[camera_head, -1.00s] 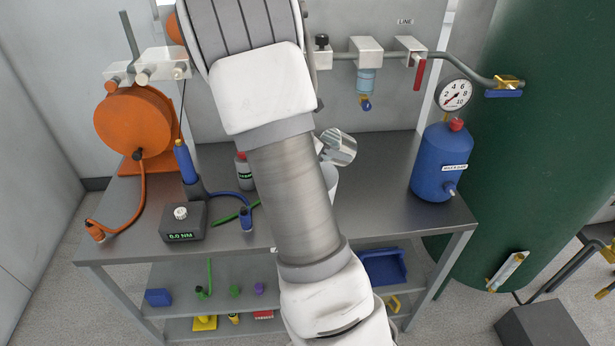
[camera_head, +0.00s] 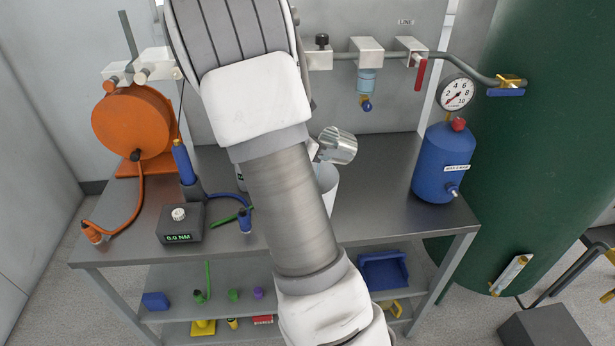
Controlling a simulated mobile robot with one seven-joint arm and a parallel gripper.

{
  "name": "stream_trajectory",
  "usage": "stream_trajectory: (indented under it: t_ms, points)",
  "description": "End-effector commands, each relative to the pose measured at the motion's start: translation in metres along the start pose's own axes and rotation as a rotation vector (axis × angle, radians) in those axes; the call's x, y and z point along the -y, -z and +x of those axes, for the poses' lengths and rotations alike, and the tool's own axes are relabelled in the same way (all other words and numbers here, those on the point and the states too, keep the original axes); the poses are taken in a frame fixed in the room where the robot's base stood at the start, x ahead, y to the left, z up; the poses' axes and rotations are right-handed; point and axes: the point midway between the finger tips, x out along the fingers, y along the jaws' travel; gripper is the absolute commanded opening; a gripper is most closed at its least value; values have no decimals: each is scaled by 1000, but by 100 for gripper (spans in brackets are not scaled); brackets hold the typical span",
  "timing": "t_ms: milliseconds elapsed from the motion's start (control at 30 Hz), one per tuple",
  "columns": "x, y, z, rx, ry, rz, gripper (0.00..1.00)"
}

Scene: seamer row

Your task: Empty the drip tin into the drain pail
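A shiny metal tin (camera_head: 338,145), which looks like the drip tin, is tilted on its side in the air above the bench, just right of my arm. A white pail (camera_head: 329,184) stands on the bench below it, partly hidden behind my arm. My gripper (camera_head: 314,150) is mostly hidden behind my own arm; only a small pale part shows at the tin's left side. I cannot see the fingers or how they meet the tin. The inside of the pail is hidden.
The steel bench (camera_head: 390,190) is clear right of the pail up to a blue tank (camera_head: 442,165) with a gauge. An orange hose reel (camera_head: 135,122) and a torque display box (camera_head: 181,224) stand at left. A filter bowl (camera_head: 366,82) hangs from the pipe behind.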

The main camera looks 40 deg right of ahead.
Motion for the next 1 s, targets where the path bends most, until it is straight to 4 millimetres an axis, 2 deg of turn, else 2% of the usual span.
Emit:
stream_trajectory:
  t_ms: [1000]
  points:
    - [-1, 6, -1, 111, 13, -7, 0]
